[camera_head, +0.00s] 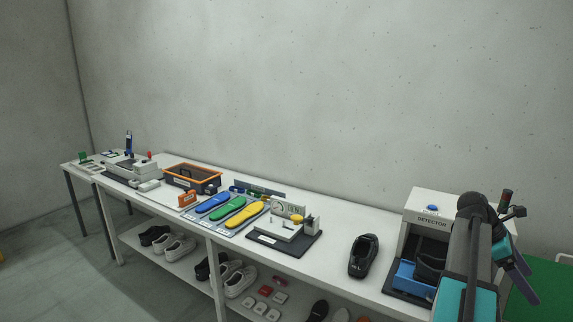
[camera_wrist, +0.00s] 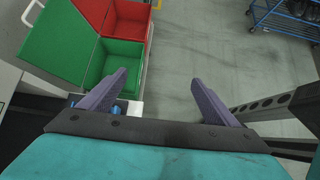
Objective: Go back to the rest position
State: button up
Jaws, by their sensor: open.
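My gripper (camera_wrist: 158,92) is open in the wrist view, with its two purple fingers wide apart. Nothing is between them; the grey floor shows beyond. In the head view my arm stands at the right, in front of the detector, and the gripper (camera_head: 522,284) hangs at its far right side, clear of the bench. A black shoe (camera_head: 363,256) lies on the white bench (camera_head: 341,286), left of the detector.
The detector (camera_head: 432,222) holds a blue tray (camera_head: 412,281) with something dark in it, partly hidden by my arm. Green (camera_wrist: 122,62) and red (camera_wrist: 128,18) bins stand left of the fingers. A blue cart (camera_wrist: 290,18) is at the far right. Open floor lies between.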

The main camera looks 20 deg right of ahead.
jog(key=w+a+f+n+b, duration=0.2)
jog(key=w+a+f, duration=0.4)
jog(key=f, duration=0.3)
jog(key=w+a+f+n+b, duration=0.1)
jog(key=w+a+f+n, duration=0.1)
jog(key=w+a+f, duration=0.65)
jog(key=w+a+f+n+b, duration=0.1)
jog(key=a+f+n, duration=0.1)
jog(key=a+f, duration=0.65)
jog(key=a+f+n+b, duration=0.15)
jog(key=a+f, duration=0.35)
jog(key=f, duration=0.7)
jog(key=s+a+f+m+y+b, duration=0.1)
jog(key=s+a+f+m+y, duration=0.1)
jog(key=s+a+f+m, duration=0.3)
jog(key=s+a+f+m+y+b, duration=0.1)
jog(key=s+a+f+m, duration=0.4)
jog(key=a+f, duration=0.9)
jog(key=s+a+f+m+t+y+b, duration=0.1)
jog(key=s+a+f+m, duration=0.4)
jog(key=a, duration=1)
jog(key=s+f+y+b, duration=0.1)
jog(key=s+f, duration=0.2)
jog(key=f, duration=0.1)
jog(key=shift+s+f+y, duration=0.3)
jog(key=shift+s+f, duration=0.1)
